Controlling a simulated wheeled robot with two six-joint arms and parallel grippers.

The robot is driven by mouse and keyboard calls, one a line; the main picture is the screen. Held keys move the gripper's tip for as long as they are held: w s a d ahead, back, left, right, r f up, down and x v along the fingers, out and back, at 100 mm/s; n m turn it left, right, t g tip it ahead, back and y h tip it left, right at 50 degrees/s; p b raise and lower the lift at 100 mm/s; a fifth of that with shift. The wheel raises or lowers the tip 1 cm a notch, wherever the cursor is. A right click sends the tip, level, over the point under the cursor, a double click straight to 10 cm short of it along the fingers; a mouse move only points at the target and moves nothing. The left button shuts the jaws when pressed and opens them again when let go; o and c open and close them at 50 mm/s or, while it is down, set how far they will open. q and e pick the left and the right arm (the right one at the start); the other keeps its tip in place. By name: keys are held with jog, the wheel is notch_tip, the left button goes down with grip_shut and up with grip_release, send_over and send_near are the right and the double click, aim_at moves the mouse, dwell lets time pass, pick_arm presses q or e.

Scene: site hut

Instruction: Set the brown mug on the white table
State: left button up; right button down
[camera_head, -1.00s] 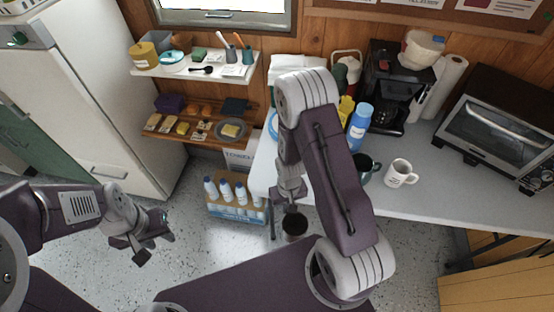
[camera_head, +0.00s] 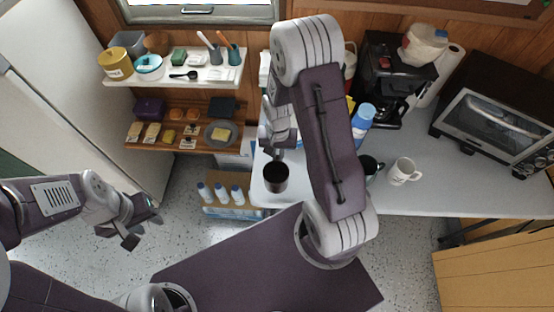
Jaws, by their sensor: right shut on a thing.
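The dark brown mug (camera_head: 275,178) is upright and held by my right gripper (camera_head: 279,156), which is shut on it near its rim. In the picture the mug lies over the left end of the white table (camera_head: 440,198). I cannot tell whether its base touches the tabletop or hangs just above it. My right arm hides part of the table behind it. My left gripper (camera_head: 140,230) is open and empty over the floor at the left, well away from the mug.
On the table are a white mug (camera_head: 402,172), a dark mug (camera_head: 370,167), a blue bottle (camera_head: 362,118), a coffee maker (camera_head: 393,85) and a toaster oven (camera_head: 500,125). Shelves (camera_head: 180,78) hang at the left. A box of bottles (camera_head: 232,210) stands on the floor.

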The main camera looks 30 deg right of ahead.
jog(key=f, duration=0.1)
jog(key=w+f, duration=0.1)
jog(key=f, duration=0.1)
jog(key=d+f, duration=0.1)
jog(key=shift+w+f, duration=0.35)
jog(key=shift+w+d+f, duration=0.15)
jog(key=shift+f, duration=0.2)
jog(key=shift+f, duration=0.1)
jog(key=c, duration=1.5)
grip_release()
